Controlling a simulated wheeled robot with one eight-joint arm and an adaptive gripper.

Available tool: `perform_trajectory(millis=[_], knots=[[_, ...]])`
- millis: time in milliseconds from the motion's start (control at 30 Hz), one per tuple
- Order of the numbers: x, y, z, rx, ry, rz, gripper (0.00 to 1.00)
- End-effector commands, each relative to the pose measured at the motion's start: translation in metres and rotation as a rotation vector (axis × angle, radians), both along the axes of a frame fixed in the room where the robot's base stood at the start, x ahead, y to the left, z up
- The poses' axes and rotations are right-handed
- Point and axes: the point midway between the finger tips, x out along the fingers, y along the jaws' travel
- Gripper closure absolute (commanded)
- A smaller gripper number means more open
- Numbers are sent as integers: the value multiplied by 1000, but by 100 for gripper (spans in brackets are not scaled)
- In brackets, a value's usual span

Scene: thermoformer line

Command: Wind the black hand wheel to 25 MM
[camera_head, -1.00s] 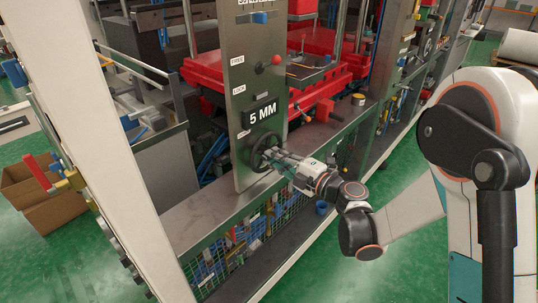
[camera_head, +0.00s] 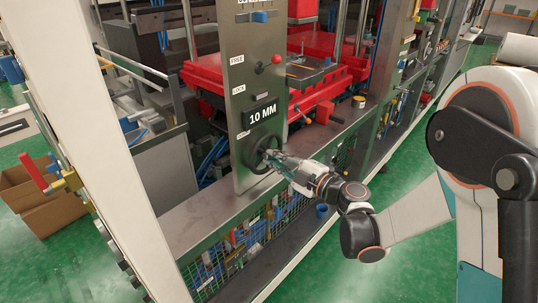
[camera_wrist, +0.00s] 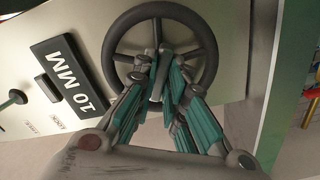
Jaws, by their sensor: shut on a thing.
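The black hand wheel (camera_head: 262,153) is on the lower part of the grey upright panel (camera_head: 240,100) in the head view. The wheel's rim and spokes also show in the wrist view (camera_wrist: 111,42). A black display (camera_head: 263,117) above the wheel reads 10 MM; it also shows sideways in the wrist view (camera_wrist: 70,78). My gripper (camera_head: 272,156) is at the wheel, its fingers shut on a part near the hub. In the wrist view my gripper (camera_wrist: 160,78) has its teal fingers close together inside the rim. The fingers hide the exact part held.
A lever with a red knob (camera_head: 276,60) sits higher on the panel, by FREE and LOCK labels. A blue switch (camera_head: 260,16) is near the top. Red machine blocks (camera_head: 320,85) stand behind. A ledge (camera_head: 225,215) runs below the panel. The green floor (camera_head: 345,265) is open in front.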

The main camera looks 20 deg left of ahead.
Motion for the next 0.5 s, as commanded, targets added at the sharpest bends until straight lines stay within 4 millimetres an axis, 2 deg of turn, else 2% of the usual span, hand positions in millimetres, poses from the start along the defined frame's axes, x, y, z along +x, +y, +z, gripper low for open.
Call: perform_trajectory(millis=[333, 500], knots=[[-1, 0, -2, 82, 205, 0, 100], [-1, 0, -1, 92, 226, 1, 100]])
